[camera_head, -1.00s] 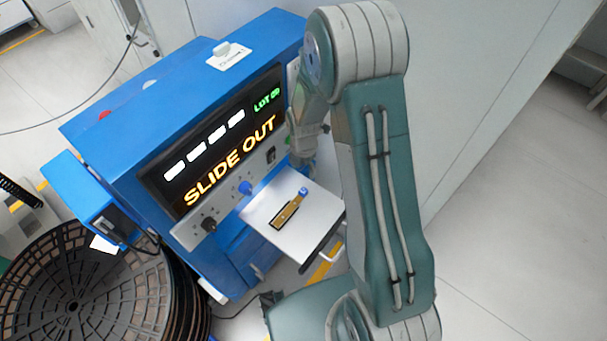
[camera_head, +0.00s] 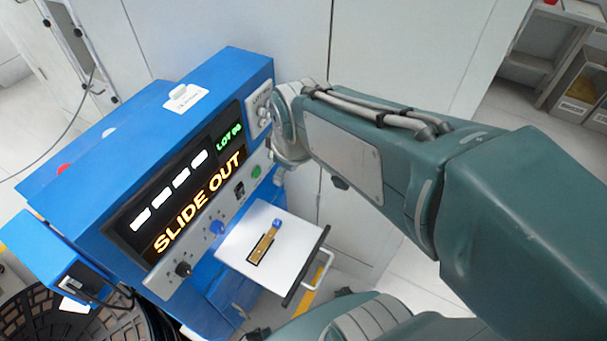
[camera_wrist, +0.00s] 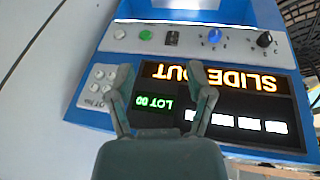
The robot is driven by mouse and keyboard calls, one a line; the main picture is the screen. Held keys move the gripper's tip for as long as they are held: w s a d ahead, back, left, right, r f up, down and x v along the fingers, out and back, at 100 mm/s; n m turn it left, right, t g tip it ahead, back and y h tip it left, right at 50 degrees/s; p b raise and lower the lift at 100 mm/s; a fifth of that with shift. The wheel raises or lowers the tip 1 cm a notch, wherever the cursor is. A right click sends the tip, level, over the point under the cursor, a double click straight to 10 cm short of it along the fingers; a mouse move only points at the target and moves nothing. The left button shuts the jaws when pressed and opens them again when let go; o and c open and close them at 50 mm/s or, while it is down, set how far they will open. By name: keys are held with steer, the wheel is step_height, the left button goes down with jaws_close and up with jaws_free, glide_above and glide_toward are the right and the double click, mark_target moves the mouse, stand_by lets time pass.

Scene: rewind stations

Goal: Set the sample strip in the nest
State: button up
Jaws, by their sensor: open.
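A white slide plate (camera_head: 296,242) sticks out of the blue machine's front in the head view. On it lies a narrow tan strip (camera_head: 269,241) with a blue end (camera_head: 277,223). Its lower part lies at a dark-outlined rectangle (camera_head: 253,262), which looks like the nest; I cannot tell whether the strip is seated in it. My gripper (camera_wrist: 160,76) is open and empty in the wrist view, in front of the machine's display panel. In the head view my gripper's fingers cannot be made out at the machine's right end.
The blue machine (camera_head: 100,171) has a display reading SLIDE OUT (camera_head: 197,201), with knobs and buttons below. The plate has a dark front edge and a grey handle (camera_head: 309,282).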

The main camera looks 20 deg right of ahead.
steer(key=s+r+m+t, duration=0.1)
steer(key=s+r+m, duration=0.3)
steer(key=s+m, duration=0.3)
steer(key=shift+s+t, duration=0.3)
steer(key=shift+s, duration=0.35)
